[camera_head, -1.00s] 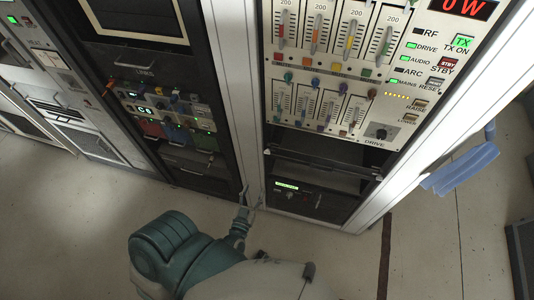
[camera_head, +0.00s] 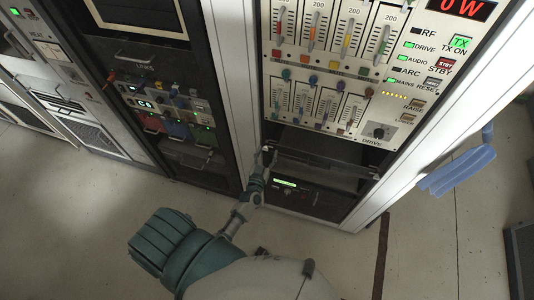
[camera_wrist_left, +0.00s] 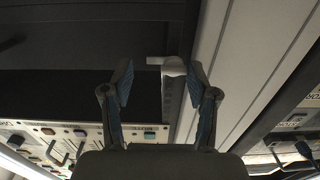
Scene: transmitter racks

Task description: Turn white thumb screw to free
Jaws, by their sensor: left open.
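A white thumb screw (camera_wrist_left: 173,67) shows in the left wrist view, at the edge of a dark rack opening beside a pale upright. It has a short white arm pointing left. My left gripper (camera_wrist_left: 161,80) is open, with one blue-padded finger on each side of the view. The screw lies ahead between the fingertips, nearer the right one, and no grip on it shows. In the head view my left gripper (camera_head: 264,160) is at the lower left edge of the right-hand rack, and the screw is too small to tell apart there. My right gripper is not in view.
The right-hand rack has a panel of sliders (camera_head: 330,100) above a dark bay and a lower unit with a green display (camera_head: 285,183). A white upright (camera_head: 228,90) parts it from the left rack (camera_head: 165,110). Blue cloth-like pieces (camera_head: 458,170) hang at right. Floor in front is clear.

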